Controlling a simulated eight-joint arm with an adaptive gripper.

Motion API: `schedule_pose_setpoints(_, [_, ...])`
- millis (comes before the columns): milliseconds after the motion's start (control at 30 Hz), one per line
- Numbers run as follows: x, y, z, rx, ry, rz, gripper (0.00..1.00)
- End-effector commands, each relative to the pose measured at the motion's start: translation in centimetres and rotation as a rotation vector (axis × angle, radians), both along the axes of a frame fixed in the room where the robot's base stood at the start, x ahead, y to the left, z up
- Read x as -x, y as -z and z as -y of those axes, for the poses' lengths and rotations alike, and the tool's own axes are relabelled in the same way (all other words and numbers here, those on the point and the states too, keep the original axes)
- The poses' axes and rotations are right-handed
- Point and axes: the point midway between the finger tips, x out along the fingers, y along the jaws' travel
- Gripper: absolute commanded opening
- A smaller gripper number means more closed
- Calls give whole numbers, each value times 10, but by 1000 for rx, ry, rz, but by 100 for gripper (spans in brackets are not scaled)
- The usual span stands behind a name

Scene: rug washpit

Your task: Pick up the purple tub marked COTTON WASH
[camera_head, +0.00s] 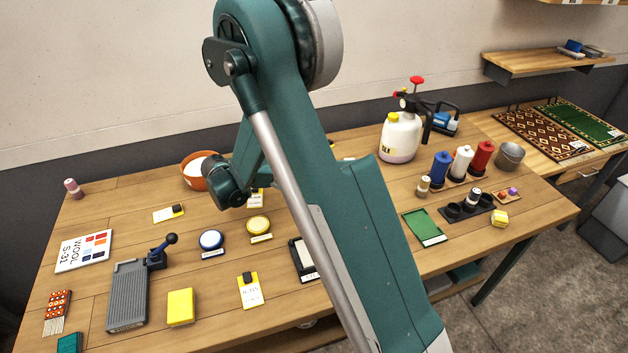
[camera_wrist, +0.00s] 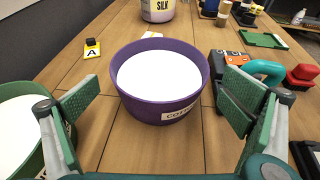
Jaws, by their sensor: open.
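The purple tub (camera_wrist: 162,112) stands upright on the wooden table in the middle of the wrist view, filled with something white. A pale label on its near right side shows letters beginning COT; the rest is hard to read. My gripper (camera_wrist: 158,104) is open, with one green-padded finger to the left of the tub and one to the right. The near part of the tub appears between the fingers, with gaps on both sides; I cannot tell how far the fingertips are from it. In the head view my arm hides the tub and the gripper.
A green tub (camera_wrist: 22,135) with white contents stands close by my left finger.

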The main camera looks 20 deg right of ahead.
Motion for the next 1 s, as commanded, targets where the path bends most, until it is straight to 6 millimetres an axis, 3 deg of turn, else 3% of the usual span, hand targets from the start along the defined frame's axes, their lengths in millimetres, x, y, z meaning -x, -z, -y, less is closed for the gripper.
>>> schedule_pose_setpoints(367, [0,1,3,0,0,1,100])
schedule_pose_setpoints(800, [-5,18,44,0,0,1,100])
schedule_pose_setpoints(1000, [-6,19,48,0,0,0,100])
